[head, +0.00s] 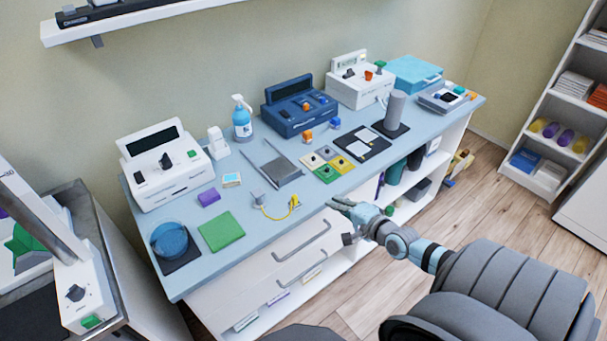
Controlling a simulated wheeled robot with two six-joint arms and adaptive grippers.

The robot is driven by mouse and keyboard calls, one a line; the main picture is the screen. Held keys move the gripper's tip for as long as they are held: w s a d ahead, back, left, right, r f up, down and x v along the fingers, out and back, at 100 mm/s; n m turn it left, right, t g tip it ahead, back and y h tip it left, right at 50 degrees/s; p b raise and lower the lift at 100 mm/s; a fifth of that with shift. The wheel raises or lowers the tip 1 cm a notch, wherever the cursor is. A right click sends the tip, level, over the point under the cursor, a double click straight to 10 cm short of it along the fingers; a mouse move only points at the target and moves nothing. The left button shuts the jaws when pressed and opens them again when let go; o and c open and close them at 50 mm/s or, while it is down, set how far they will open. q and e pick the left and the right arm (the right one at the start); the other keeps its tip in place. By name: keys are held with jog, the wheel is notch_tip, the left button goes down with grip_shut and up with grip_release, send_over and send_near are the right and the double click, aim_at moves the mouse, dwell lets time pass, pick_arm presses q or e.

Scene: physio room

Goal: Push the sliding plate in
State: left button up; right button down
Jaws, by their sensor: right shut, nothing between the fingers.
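The sliding plate (276,173) looks like a flat grey piece between two thin rails on the blue-grey worktop, left of the coloured squares. The rails run toward the back, and the plate sits low between them, with bare worktop showing beyond it. My right gripper (335,203) is at the front edge of the worktop, to the right of and nearer than the plate. It is shut and empty, and apart from the plate. My left gripper is not in view.
A small grey block with a yellow cable (294,202) lies between plate and front edge. Coloured squares (327,172) and a black board (362,143) lie right. A spray bottle (242,119) and consoles stand behind.

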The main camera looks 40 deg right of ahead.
aim_at(310, 194)
jog(key=shift+m, duration=0.3)
jog(key=w+b, duration=0.1)
jog(key=w, duration=0.1)
jog(key=w+b, duration=0.1)
jog(key=w, duration=0.1)
jog(key=w+b, duration=0.1)
jog(key=w, duration=0.1)
jog(key=shift+w+a+f, duration=0.15)
jog(key=shift+a+f, duration=0.15)
jog(key=shift+f, duration=0.05)
jog(key=b+x, duration=0.4)
jog(key=x, duration=0.1)
jog(key=shift+d, duration=0.1)
jog(key=w, duration=0.2)
jog(key=shift+w+r+b, duration=0.15)
jog(key=shift+w+b, duration=0.2)
jog(key=shift+w, duration=0.65)
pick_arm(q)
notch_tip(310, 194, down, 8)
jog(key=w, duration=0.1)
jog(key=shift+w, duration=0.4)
pick_arm(e)
jog(key=shift+r, duration=0.1)
